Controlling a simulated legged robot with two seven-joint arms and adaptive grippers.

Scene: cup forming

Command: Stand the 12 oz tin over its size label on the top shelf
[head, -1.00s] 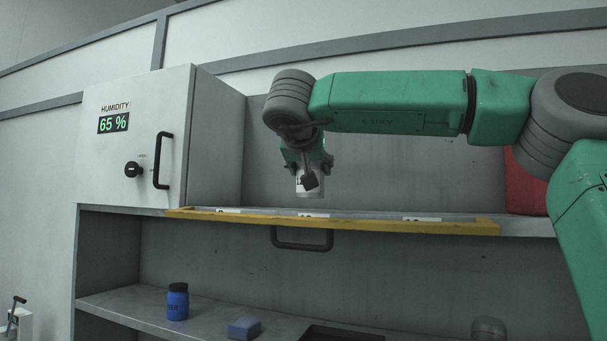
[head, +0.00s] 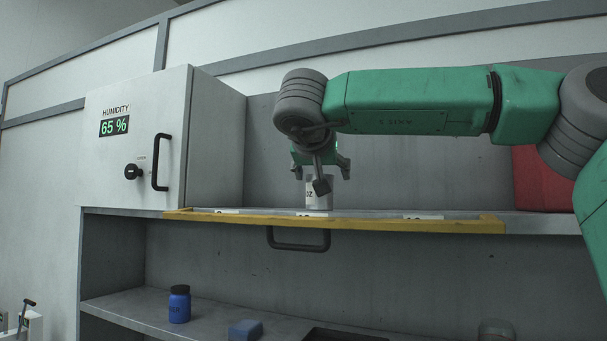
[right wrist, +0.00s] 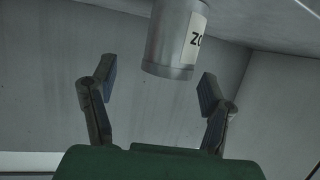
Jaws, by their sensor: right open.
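The tin (head: 319,194) is a pale metal can with a white label ending in "OZ"; its size number is not readable. It stands upright on the top shelf (head: 375,213), just behind the middle white size label (head: 312,215) on the yellow front strip. That label's print is too small to read. My right gripper (head: 321,177) is open above the tin, its fingers spread around the top. In the right wrist view the tin (right wrist: 174,38) appears beyond the open fingertips (right wrist: 157,82), not gripped. My left gripper is in neither view.
A humidity cabinet (head: 130,165) with a black handle stands left of the shelf space. A red box (head: 540,180) is at the right end. Other size labels (head: 225,211) sit along the strip. A blue bottle (head: 179,304) and blue block (head: 245,330) are on the lower shelf.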

